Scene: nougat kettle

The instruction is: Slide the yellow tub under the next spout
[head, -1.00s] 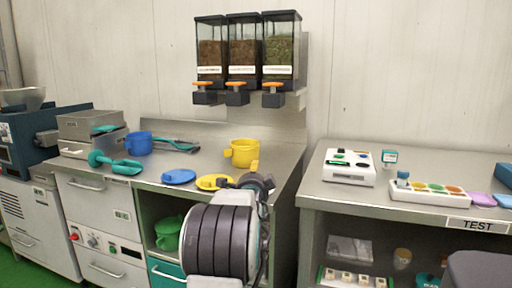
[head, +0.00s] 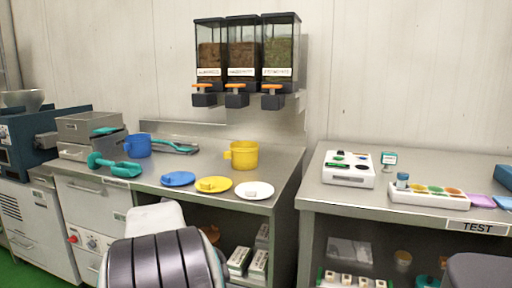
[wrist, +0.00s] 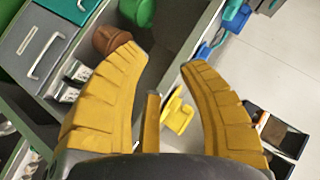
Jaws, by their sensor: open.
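The yellow tub (head: 244,155) stands upright on the steel counter near its right side, its handle pointing left. It is below the dispensers, roughly between the middle spout (head: 236,100) and the right spout (head: 272,102). The left spout (head: 204,99) is farther off to the left. My gripper shows only in the wrist view (wrist: 163,58), its yellow fingers spread wide with nothing held. A yellow piece (wrist: 178,116) appears beyond the fingers; I cannot tell whether it is the tub or a lid. In the head view my arm stands low before the counter.
Blue (head: 178,178), yellow (head: 213,184) and white lids (head: 254,190) lie along the counter's front edge. A blue tub (head: 138,145) and teal scoop (head: 113,165) are at left. A gap separates the counter from the test table (head: 330,197).

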